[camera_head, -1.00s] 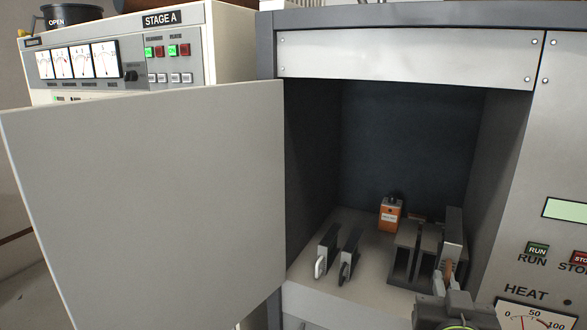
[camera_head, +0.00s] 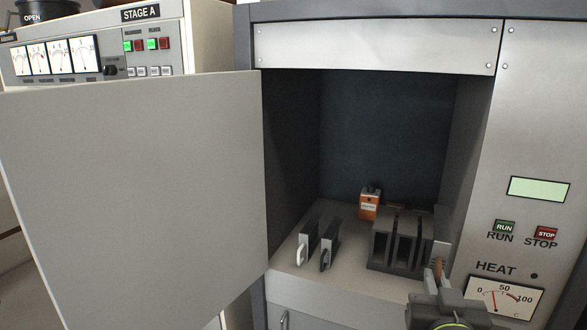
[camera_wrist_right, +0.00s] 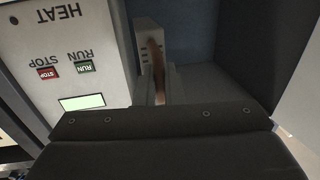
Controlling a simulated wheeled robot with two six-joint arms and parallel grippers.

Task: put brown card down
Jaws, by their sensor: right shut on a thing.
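The brown card is the pale upright module (camera_head: 441,245) with a brown handle (camera_head: 438,269), at the right end of a dark slotted rack (camera_head: 381,250) inside the open cabinet. My right gripper (camera_head: 437,287) is shut on the brown handle, at the cabinet's front edge. The right wrist view shows the brown handle (camera_wrist_right: 157,75) in front of the pale card (camera_wrist_right: 148,38); my fingertips are hidden there. I cannot tell whether the card is in the rightmost slot or beside the rack. My left gripper is out of view.
A white-handled card (camera_head: 309,235) and a black-handled card (camera_head: 330,243) stand left of the rack. An orange box (camera_head: 369,205) is behind. The open door (camera_head: 135,190) blocks the left. Bare shelf floor (camera_head: 300,280) shows at front left. A RUN/STOP panel (camera_head: 520,235) is on the right.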

